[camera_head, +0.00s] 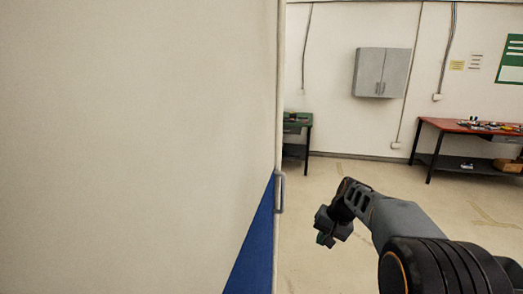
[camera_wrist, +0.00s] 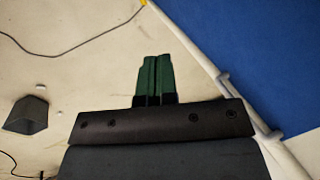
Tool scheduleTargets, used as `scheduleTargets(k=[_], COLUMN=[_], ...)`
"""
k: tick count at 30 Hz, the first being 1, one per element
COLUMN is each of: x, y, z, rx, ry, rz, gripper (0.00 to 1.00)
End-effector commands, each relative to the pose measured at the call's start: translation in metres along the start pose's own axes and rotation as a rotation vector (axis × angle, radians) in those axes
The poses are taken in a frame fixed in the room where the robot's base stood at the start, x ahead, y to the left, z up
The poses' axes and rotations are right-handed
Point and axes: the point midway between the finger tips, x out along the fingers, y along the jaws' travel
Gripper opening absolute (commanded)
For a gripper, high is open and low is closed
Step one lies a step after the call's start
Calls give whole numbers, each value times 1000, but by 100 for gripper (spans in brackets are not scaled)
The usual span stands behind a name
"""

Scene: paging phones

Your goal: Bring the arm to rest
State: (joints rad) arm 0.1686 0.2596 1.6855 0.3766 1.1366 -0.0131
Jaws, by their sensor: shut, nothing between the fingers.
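My arm (camera_head: 397,220) reaches in from the lower right in the head view, bent, with my gripper (camera_head: 325,240) hanging low at its far end. In the wrist view the two green fingers of my gripper (camera_wrist: 154,60) lie side by side, shut, with nothing seen between them. The gripper is in the air, just right of a large white panel with a blue lower part; I see no contact between them.
The white panel (camera_head: 130,130) fills the left, with a handle (camera_head: 280,193) on its edge. A red-topped table (camera_head: 435,123) stands back right, a green-topped one (camera_head: 298,125) behind the panel. A grey cabinet (camera_head: 382,72) hangs on the wall. The floor between is open.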

Motion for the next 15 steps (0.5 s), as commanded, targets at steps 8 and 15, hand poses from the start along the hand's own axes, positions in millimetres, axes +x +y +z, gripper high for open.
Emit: scheduleTargets(k=[8, 15], x=[-8, -9], y=[32, 51], z=[112, 182], rx=[-159, -286], ry=[82, 153], rz=[211, 297], gripper=[0, 0])
